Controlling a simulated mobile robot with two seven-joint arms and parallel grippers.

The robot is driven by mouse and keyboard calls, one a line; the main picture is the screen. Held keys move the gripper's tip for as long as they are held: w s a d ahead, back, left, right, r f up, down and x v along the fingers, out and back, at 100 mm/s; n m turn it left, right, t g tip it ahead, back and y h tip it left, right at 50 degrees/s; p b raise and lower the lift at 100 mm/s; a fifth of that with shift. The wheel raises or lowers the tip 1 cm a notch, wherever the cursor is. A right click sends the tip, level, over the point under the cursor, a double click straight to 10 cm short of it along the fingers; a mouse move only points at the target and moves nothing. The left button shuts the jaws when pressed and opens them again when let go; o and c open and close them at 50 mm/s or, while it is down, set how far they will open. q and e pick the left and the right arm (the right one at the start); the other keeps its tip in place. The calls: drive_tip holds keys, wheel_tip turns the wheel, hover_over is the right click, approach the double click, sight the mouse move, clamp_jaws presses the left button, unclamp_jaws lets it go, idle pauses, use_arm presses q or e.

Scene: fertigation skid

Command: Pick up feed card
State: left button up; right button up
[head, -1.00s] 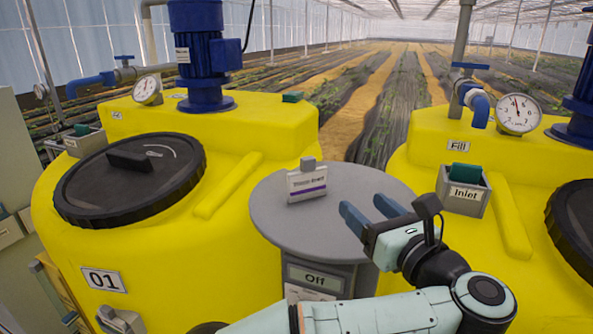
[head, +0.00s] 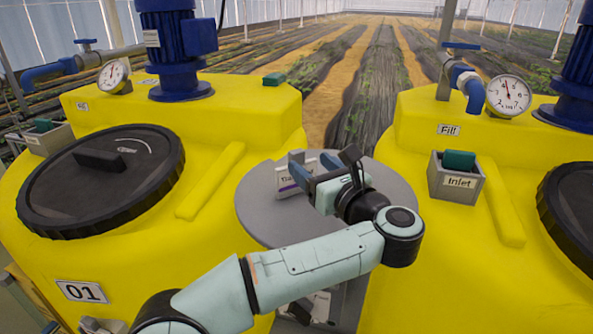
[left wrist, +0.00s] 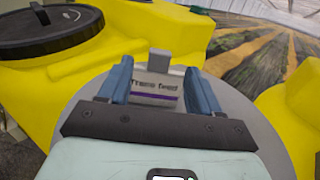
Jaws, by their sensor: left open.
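The feed card (head: 285,181), white with a purple stripe, stands upright on the round grey table (head: 258,222). In the left wrist view the card (left wrist: 154,88) shows print ending in "feed", with a small grey tab above it. My left gripper (head: 311,165) is open and over the table, its blue fingers partly covering the card in the head view. In the left wrist view the card appears between the two open fingers (left wrist: 158,70). I cannot tell whether they touch it. My right gripper is not in view.
Yellow tanks stand on both sides of the table, the left one with a black lid (head: 104,176) and an "01" label (head: 82,291). A grey "Inlet" box (head: 459,178) and a gauge (head: 508,94) are on the right tank. Crop rows lie behind.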

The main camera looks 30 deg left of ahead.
sight(299, 155)
use_arm(q)
drive_tip(key=p+x, duration=0.2)
drive_tip(key=x, duration=0.3)
drive_tip(key=shift+w+a, duration=0.2)
drive_tip(key=shift+s, duration=0.15)
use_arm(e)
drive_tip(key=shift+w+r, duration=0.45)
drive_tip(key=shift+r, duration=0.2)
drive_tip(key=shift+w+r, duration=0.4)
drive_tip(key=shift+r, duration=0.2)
use_arm(q)
drive_tip(key=shift+d, duration=0.1)
drive_tip(key=c, duration=0.3)
clamp_jaws()
